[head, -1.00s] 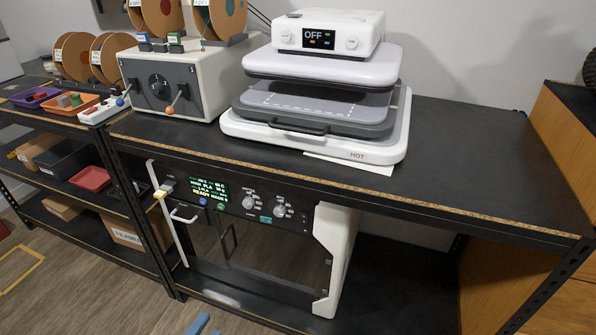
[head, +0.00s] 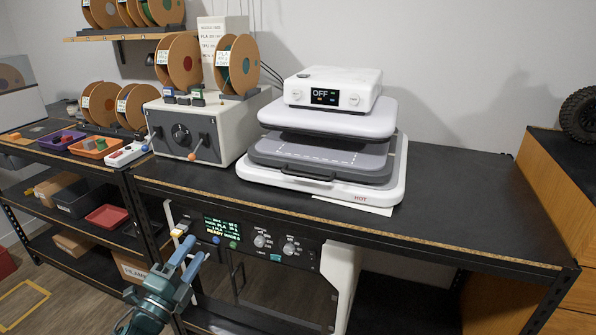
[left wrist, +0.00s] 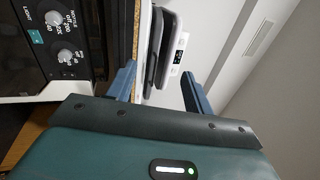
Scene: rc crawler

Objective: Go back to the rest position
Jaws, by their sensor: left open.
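My left gripper (head: 191,252) is in the lower left of the head view, in front of the lower machine under the bench. Its two blue fingers point up and stand apart, with nothing visible between them. In the left wrist view the same gripper (left wrist: 158,75) shows its fingers spread and empty, with the bench edge and the press beyond. My right gripper is not in view.
The lower machine (head: 265,242) has a lit panel and knobs. The black bench (head: 450,200) carries a white heat press (head: 390,185) reading OFF and a spool box (head: 222,133). The bench's right part is clear. Trays (head: 107,215) fill the left shelves.

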